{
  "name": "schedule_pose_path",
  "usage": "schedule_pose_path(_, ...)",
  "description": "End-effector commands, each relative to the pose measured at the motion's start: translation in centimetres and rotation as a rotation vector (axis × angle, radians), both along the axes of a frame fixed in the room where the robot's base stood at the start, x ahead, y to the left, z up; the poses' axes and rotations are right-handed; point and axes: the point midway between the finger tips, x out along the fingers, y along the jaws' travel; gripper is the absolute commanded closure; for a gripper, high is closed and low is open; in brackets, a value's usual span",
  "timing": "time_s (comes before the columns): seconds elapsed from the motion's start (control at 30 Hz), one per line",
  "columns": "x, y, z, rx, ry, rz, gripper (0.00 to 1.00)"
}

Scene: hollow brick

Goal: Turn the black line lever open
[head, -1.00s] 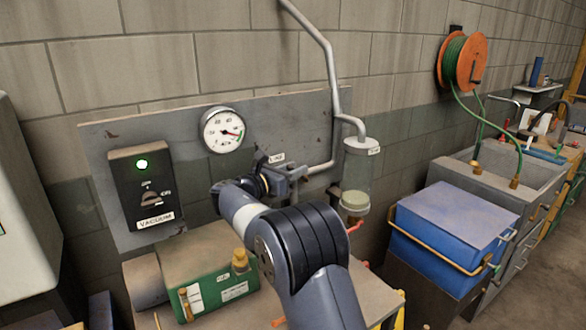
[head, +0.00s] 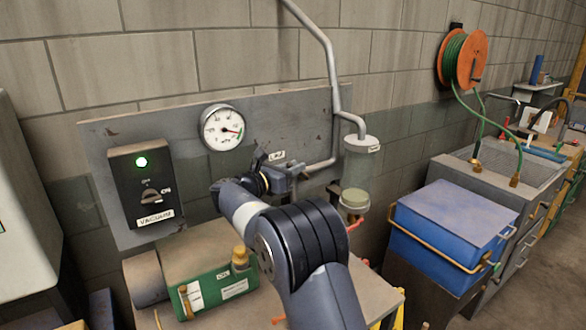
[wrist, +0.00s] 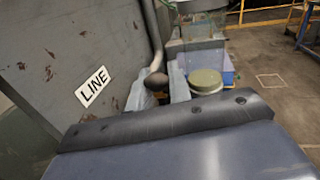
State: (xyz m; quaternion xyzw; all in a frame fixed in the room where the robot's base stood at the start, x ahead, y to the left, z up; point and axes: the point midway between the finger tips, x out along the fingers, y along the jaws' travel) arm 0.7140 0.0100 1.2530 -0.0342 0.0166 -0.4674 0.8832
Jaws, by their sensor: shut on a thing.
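My gripper (head: 276,181) is at the grey line valve on the wall panel, below the LINE label (head: 277,156). It is shut on the black line lever, which is mostly hidden by the gripper and my arm. In the wrist view the LINE label (wrist: 92,86) is at the left. A dark rounded end (wrist: 156,82) shows just beyond the gripper's dark edge, near the pipe. I cannot tell the lever's exact angle.
The vacuum switch box (head: 147,188) with a lit green lamp and the round gauge (head: 222,128) are on the panel. A clear trap (head: 360,170) hangs right of the valve. A green pump (head: 219,290) stands below. A blue case (head: 450,225) is at the right.

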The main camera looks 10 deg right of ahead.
Motion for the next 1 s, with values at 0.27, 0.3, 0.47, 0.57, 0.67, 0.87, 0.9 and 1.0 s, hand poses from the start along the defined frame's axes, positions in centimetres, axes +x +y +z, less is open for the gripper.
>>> schedule_pose_path(0.27, -0.2, 0.4, -1.0, -0.075, -0.029, -0.001, 1.0)
schedule_pose_path(0.3, -0.2, 0.5, -1.3, -0.097, -0.037, -0.001, 1.0)
schedule_pose_path(0.47, -0.4, 1.0, -2.2, -0.207, -0.083, -0.001, 1.0)
schedule_pose_path(0.57, -0.5, 1.2, -2.9, -0.286, -0.115, -0.001, 1.0)
schedule_pose_path(0.67, -0.6, 1.5, -3.5, -0.366, -0.149, -0.001, 1.0)
schedule_pose_path(0.87, -0.8, 1.7, -4.5, -0.513, -0.211, -0.002, 1.0)
schedule_pose_path(0.9, -0.8, 1.8, -4.7, -0.538, -0.222, -0.001, 1.0)
schedule_pose_path(1.0, -0.8, 1.9, -5.1, -0.596, -0.246, -0.001, 1.0)
